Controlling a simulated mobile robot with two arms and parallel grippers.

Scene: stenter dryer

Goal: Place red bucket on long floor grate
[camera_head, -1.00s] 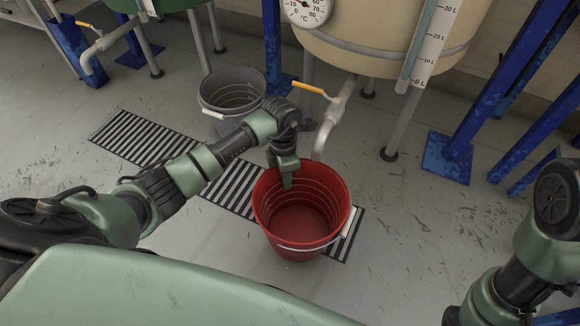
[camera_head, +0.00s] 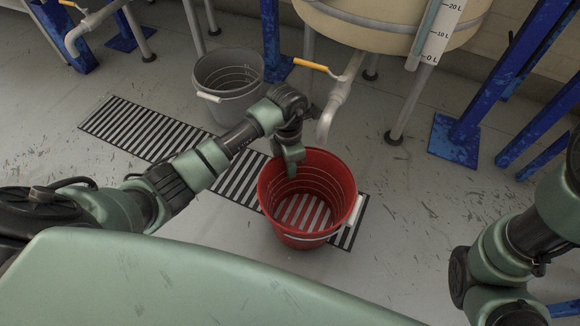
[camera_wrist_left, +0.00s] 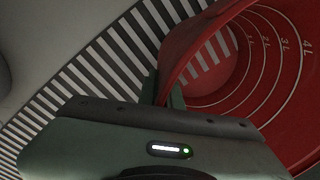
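The red bucket (camera_head: 323,232) stands upright over the right end of the long floor grate (camera_head: 130,122), a black-and-white striped strip. Grate stripes show inside the bucket's bottom. My left gripper (camera_head: 291,168) is at the bucket's rear left rim. In the left wrist view, its fingers (camera_wrist_left: 168,92) close on the rim of the red bucket (camera_wrist_left: 283,100), with the grate (camera_wrist_left: 105,65) beneath. My right arm shows at the right edge; its gripper is out of view.
A grey bucket (camera_head: 229,104) stands behind the grate. A cream tank (camera_head: 385,28) with a drain pipe and yellow-handled valve (camera_head: 310,64) is behind the red bucket. Blue posts (camera_head: 478,105) stand at the right. The floor right of the red bucket is clear.

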